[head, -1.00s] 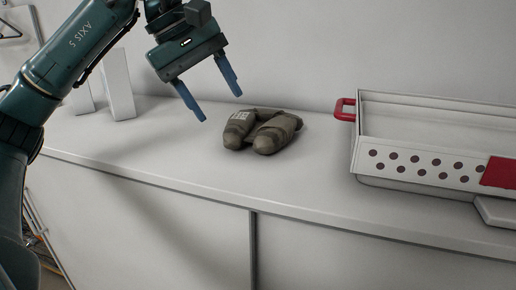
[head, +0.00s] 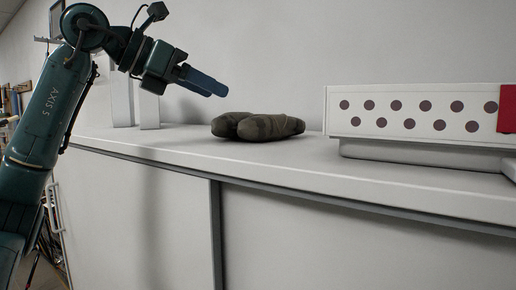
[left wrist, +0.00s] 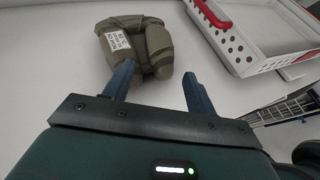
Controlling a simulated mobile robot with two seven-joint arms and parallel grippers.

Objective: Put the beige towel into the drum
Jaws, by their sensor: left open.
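The beige towel (head: 257,126), a folded brownish-beige bundle with rounded ends, lies on the white counter. It also shows in the left wrist view (left wrist: 156,42), with a white printed label on one side. My left gripper (head: 222,89) is open and empty, above and to the left of the towel in the head view. In the left wrist view its two blue fingers (left wrist: 156,76) are apart, with the towel beyond them. The drum is not in view. My right gripper is not in view.
A white basket with round holes and a red patch (head: 415,115) stands on the counter to the right of the towel. White upright blocks (head: 149,108) stand at the back left. The counter's front edge (head: 290,190) runs across below; bare counter surrounds the towel.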

